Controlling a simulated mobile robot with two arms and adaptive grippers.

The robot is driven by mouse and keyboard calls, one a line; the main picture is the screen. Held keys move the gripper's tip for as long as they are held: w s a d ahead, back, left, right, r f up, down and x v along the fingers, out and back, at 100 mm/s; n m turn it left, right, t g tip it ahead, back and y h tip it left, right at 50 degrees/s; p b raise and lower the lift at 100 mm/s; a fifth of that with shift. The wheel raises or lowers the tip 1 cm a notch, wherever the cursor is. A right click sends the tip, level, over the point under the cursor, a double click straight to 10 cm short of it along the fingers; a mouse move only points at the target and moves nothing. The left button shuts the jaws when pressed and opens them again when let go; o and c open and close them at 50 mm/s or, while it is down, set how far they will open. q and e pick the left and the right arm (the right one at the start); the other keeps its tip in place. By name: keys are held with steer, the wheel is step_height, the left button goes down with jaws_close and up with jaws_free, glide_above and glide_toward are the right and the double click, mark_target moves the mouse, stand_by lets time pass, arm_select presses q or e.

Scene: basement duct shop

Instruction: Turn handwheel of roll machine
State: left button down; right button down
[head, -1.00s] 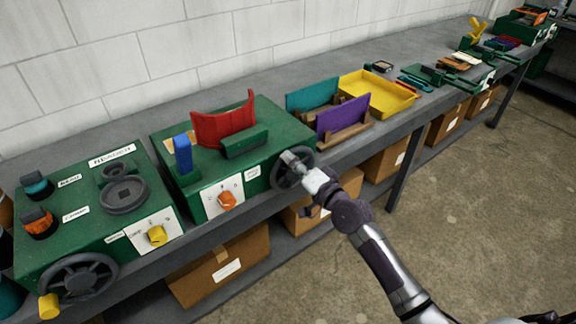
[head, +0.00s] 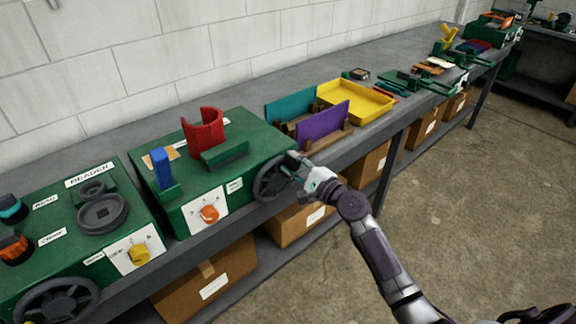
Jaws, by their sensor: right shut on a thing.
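The roll machine (head: 222,182) is a green box on the grey bench, with a dark spoked handwheel (head: 262,188) at its right front corner. A red sheet (head: 204,129), bent into a tight curve, stands on top of it. My right gripper (head: 295,165) is shut on the handwheel at the upper right of its rim. The fingers hide part of the rim. My left gripper is out of view.
Left of it stands a green beader (head: 82,213) with its own dark handwheel (head: 58,303). To the right are teal and purple panels in wooden holders and a yellow tray (head: 355,101). Cardboard boxes (head: 205,280) sit below. The floor at right is clear.

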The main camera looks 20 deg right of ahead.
steer(key=m, duration=0.1)
steer(key=d+f+m, duration=0.1)
steer(key=shift+w+d+m, duration=0.2)
steer(key=shift+w+m, duration=0.05)
steer(key=shift+m, duration=0.15)
steer(key=shift+w+d+f+m, duration=0.1)
steer(key=shift+d+f+m, duration=0.15)
steer(key=shift+f+m, duration=0.8)
steer(key=shift+w+d+f+m, duration=0.1)
steer(key=shift+d+f+m, duration=0.3)
steer(key=shift+m, duration=1.3)
steer(key=shift+w+d+f+m, duration=0.15)
steer(key=shift+f+m, duration=0.65)
steer(key=shift+m, duration=0.55)
steer(key=shift+s+f, duration=0.1)
steer(key=c, duration=1.1)
jaws_free()
steer(key=shift+o, duration=0.2)
steer(key=v, duration=1.2)
